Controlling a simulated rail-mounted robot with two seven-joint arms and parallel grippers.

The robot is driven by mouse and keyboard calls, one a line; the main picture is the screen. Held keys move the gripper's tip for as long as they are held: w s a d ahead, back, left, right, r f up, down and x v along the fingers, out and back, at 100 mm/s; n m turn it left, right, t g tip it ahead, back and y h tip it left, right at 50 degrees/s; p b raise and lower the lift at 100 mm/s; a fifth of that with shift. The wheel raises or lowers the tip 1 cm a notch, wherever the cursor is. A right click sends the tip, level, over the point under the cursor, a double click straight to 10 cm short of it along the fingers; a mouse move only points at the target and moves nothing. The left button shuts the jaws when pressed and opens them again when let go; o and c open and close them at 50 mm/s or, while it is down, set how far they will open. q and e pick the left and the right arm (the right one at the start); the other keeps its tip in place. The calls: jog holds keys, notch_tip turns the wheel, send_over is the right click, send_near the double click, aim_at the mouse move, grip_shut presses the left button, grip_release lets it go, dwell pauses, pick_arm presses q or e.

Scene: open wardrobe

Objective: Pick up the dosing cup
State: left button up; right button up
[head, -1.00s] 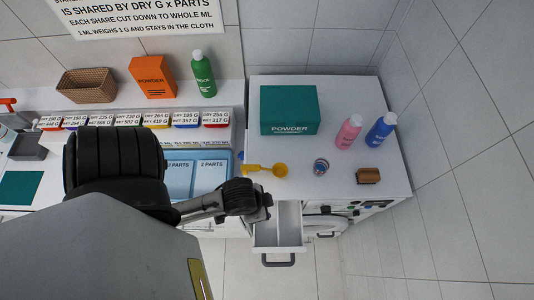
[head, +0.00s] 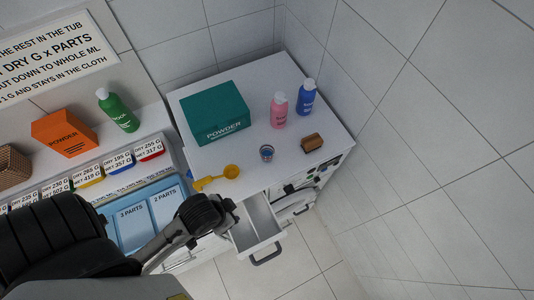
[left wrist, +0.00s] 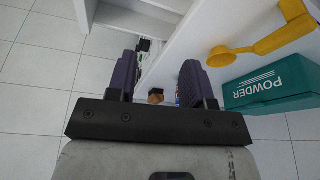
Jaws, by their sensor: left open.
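The dosing cup (head: 266,153), a small clear cup with blue and red marks, stands on the white counter top in the head view, right of the yellow scoop (head: 218,178). In the left wrist view only a sliver of what seems to be the cup shows beside the right finger, which hides the rest. My left gripper (left wrist: 160,72) is open with nothing between its fingers. My right gripper is not in view.
A teal powder box (head: 214,112), a pink bottle (head: 279,110), a blue bottle (head: 306,97) and a brown brush (head: 312,143) stand around the cup. A drawer (head: 258,232) is open below the counter. Blue trays (head: 140,215) lie to the left.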

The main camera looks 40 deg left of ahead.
pick_arm(q)
jog(key=shift+d, duration=0.1)
jog(key=o, duration=0.4)
jog(key=shift+o, duration=1.4)
jog(key=shift+a, duration=0.2)
